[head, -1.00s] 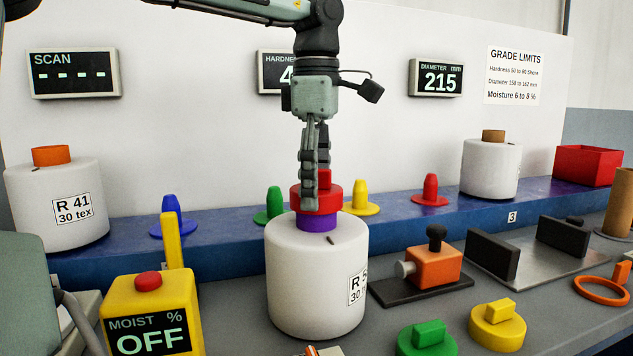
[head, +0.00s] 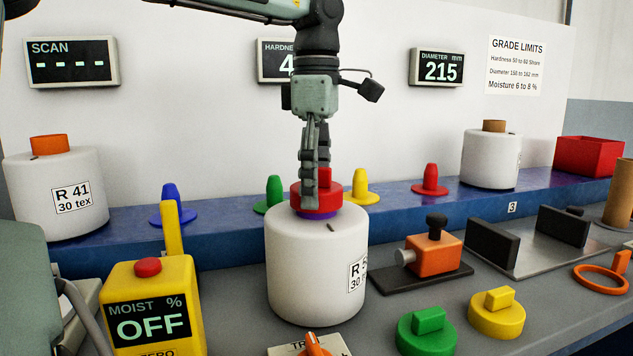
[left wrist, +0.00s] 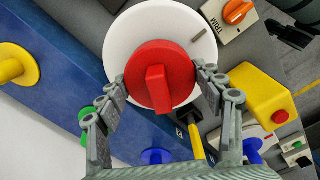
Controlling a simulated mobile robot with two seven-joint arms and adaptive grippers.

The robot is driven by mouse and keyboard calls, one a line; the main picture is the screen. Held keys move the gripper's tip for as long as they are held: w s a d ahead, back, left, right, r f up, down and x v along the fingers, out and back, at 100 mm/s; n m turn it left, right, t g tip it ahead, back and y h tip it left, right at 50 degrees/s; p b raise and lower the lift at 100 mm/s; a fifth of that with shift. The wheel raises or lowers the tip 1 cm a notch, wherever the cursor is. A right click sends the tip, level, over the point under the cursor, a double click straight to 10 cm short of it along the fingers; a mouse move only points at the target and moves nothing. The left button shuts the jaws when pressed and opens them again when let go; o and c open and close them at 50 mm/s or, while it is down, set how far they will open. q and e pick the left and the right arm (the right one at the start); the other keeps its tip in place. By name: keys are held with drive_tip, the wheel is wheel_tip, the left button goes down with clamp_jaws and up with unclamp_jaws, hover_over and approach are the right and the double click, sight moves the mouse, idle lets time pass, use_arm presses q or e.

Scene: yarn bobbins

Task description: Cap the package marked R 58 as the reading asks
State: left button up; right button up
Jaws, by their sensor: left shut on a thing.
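The white package (head: 317,265) stands upright in front of the blue ledge, its label reading "R 5" with the rest turned out of sight. Its purple tube (head: 319,214) shows only as a thin band at the top. My left gripper (head: 316,193), pointing down, is shut on the red cap (head: 328,199), which sits low over the purple tube. In the left wrist view the red cap (left wrist: 158,75) lies between the two fingers, roughly centred over the white package (left wrist: 204,42). My right gripper is not in view.
Green (head: 427,335) and yellow (head: 496,314) caps lie at the front right. The moisture meter (head: 151,310) reads OFF. The hardness display (head: 283,62) is partly hidden; diameter (head: 437,68) reads 215. Packages R 41 (head: 60,185) and a brown-tubed one (head: 490,160) stand on the ledge.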

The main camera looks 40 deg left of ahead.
use_arm(q)
drive_tip(key=shift+f, duration=0.25)
drive_tip(key=o, duration=0.9)
wheel_tip(320, 180, up, 12)
drive_tip(key=shift+f, duration=0.1)
idle(0.6)
